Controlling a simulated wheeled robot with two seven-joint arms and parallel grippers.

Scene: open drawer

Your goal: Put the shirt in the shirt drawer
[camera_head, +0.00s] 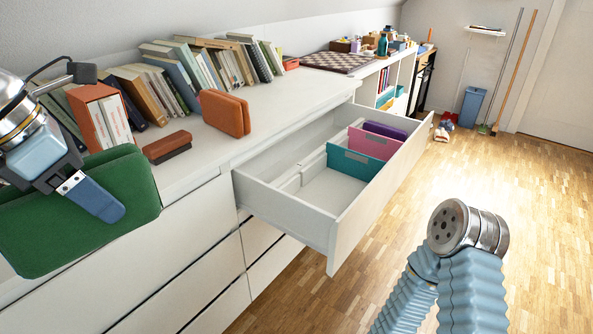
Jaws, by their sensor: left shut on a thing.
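A green folded shirt (88,225) hangs at the left of the head view. My left gripper (95,195) is shut on its upper part and holds it in the air in front of the dresser. An open drawer (335,235) sticks out from the dresser at the picture's middle. At its far end stand upright teal (340,165), pink (372,143) and purple (388,130) folded pieces. The near part of the drawer looks empty. My right arm shows at lower right, but its gripper is not in view.
On the white dresser top (265,112) are a row of books (160,90), an orange box of books (100,118), an orange-brown folded piece (224,113) and a brown block (167,147). A checkered board (338,62) lies farther back.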

